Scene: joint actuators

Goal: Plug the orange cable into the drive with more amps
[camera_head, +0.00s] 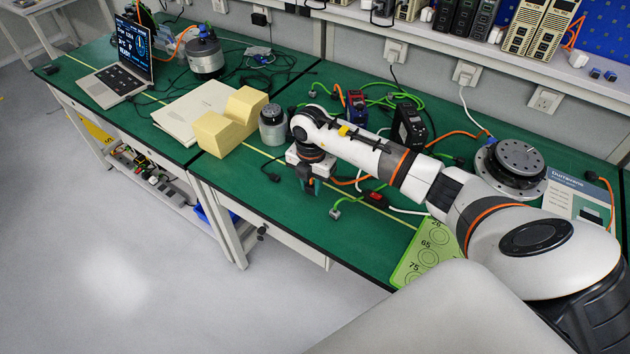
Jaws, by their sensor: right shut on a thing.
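My right gripper (312,184) points down over the green table near its front edge, at the end of the white arm from the right. It is shut, and an orange cable (346,182) runs from beside its fingertips to the right; the held end is mostly hidden. A small blue and red drive (356,107) stands behind my forearm. A larger black drive (408,126) stands to its right, partly covered by the arm. Their amp labels are too small to read. Other orange cables lie behind the arm. My left gripper is out of view.
A grey cylindrical actuator (273,126) and yellow foam blocks (230,124) are left of the gripper. A round dark actuator (515,165) is at right. A green mat (426,250) lies under my arm. Green and white cables clutter the table; a laptop (120,70) stands far left.

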